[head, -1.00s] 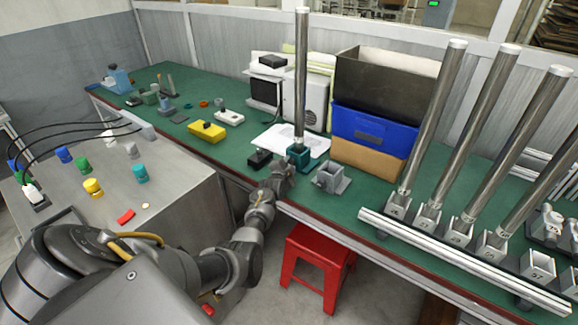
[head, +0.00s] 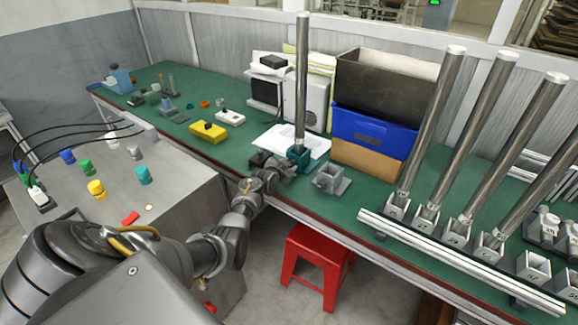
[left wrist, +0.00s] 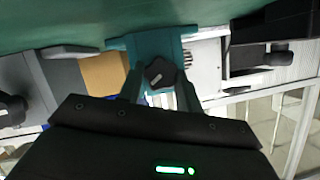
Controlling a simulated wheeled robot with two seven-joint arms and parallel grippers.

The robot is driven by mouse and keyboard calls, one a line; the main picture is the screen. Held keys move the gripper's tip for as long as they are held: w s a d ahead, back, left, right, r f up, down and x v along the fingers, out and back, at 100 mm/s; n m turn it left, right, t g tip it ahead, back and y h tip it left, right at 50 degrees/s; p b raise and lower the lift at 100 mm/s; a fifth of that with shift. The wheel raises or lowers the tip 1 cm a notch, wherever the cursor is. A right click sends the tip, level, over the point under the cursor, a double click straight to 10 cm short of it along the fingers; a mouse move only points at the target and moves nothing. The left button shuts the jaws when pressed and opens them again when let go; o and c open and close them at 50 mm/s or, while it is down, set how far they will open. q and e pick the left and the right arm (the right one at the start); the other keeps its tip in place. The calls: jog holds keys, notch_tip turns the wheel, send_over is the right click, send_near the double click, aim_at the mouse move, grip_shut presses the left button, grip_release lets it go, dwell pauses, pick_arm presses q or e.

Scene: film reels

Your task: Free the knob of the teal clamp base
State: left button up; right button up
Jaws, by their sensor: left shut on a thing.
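The teal clamp base (head: 299,159) stands near the front edge of the green bench with a tall steel tube (head: 302,80) upright in it. In the left wrist view, which is upside down, the teal base (left wrist: 120,43) is straight ahead with its dark knob (left wrist: 158,74) facing the camera. My left gripper (left wrist: 160,84) is shut on the knob, one finger on each side. In the head view my left gripper (head: 287,166) reaches the base from the front left and hides the knob. My right gripper is not in view.
A grey clamp base (head: 331,178) without a tube stands just right of the teal one. A black block (head: 260,158) is close on its left. Several tubes stand in a row of bases at right. A red stool (head: 313,262) is below the bench edge.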

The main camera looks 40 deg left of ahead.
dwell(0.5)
pick_arm(q)
jog(key=o, duration=1)
jog(key=shift+s, duration=0.1)
jog(key=p+v, duration=0.1)
jog(key=v, duration=0.9)
jog(key=shift+s+r, duration=0.1)
jog(key=shift+s, duration=0.2)
